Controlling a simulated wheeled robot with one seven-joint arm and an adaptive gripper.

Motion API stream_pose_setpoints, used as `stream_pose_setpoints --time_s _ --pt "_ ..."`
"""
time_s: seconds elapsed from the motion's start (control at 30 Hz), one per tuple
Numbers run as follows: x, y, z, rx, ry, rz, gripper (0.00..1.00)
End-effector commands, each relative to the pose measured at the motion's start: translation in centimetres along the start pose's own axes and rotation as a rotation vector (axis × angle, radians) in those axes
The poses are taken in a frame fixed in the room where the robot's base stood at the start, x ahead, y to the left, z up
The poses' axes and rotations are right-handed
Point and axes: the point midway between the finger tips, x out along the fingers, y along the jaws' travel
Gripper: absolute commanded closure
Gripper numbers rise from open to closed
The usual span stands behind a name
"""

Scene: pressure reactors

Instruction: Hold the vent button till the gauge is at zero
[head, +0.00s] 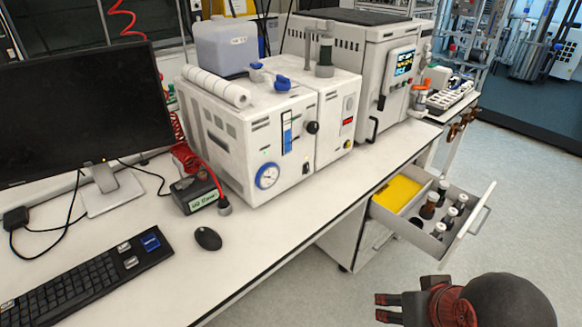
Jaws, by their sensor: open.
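A white reactor unit (275,130) stands on the bench. A round blue-rimmed gauge (267,176) sits low on its front face; its needle is too small to read. A black knob (312,127), a small dark control (306,167) and a small yellow knob (347,144) are on the front. I cannot tell which control is the vent button. My gripper (388,308) is at the lower right, open and empty, fingers pointing left. It is beyond the bench's front edge, well apart from the reactor.
An open drawer (408,226) with several bottles juts out between my gripper and the reactor. A second white unit with a screen (404,63) stands behind. A monitor (80,115), keyboard (85,275) and mouse (208,238) occupy the left.

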Motion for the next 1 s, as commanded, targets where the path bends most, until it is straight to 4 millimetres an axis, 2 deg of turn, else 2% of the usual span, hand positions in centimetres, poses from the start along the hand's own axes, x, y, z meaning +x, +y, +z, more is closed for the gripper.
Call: stream_pose_setpoints --time_s 0.3,1.0 --pt "0.0 0.0 0.0 0.0 0.0 0.0 0.49" --pt "0.0 0.0 0.0 0.0 0.0 0.0 0.89"
